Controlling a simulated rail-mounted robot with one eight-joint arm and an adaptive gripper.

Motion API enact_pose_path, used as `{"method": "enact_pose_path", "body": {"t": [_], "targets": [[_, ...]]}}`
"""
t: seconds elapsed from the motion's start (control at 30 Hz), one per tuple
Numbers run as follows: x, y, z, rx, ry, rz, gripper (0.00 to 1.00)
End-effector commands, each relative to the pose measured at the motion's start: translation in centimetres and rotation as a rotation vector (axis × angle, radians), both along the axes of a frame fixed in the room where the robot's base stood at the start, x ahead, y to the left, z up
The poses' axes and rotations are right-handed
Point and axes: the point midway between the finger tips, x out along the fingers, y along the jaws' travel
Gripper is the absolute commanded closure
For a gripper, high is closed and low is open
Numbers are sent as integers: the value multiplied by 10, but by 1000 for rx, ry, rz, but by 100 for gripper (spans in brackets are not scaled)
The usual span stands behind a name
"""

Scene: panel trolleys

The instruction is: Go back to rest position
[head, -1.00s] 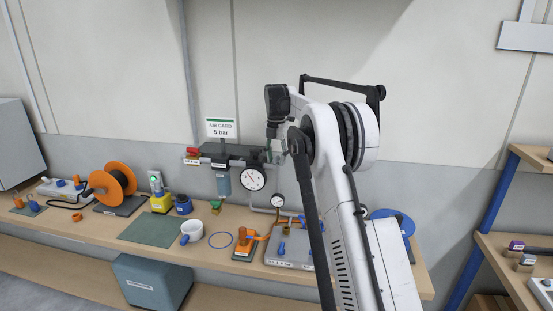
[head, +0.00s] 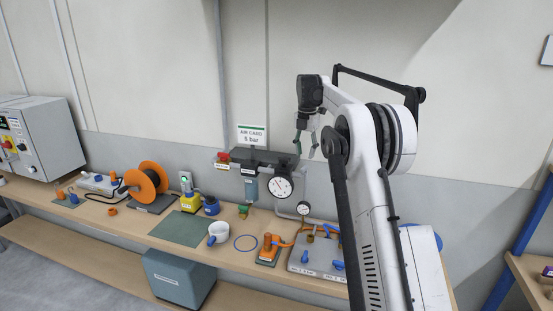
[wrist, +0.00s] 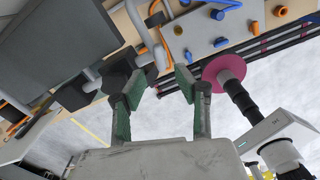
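My gripper (head: 304,148) hangs fingers down from my bent arm, in front of the wall and just right of the air regulator block (head: 262,157). In the wrist view its two green-padded fingers (wrist: 158,87) stand apart, with nothing between them. The gripper touches nothing that I can see.
The bench (head: 95,213) runs along the wall. A grey control cabinet (head: 50,140) stands at left. Air above the bench is open at left.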

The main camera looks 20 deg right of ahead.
Motion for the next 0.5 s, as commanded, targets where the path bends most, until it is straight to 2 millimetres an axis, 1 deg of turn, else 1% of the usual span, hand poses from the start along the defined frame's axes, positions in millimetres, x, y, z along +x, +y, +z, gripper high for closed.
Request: {"method": "enact_pose_path", "body": {"t": [0.17,0.27,0.37,0.5], "targets": [[-2,2,2,-1,-3,-9,69],[-7,9,7,-3,-14,-51,69],[-18,23,16,-8,-38,-130,69],[-41,45,29,-9,-80,-280,69]]}}
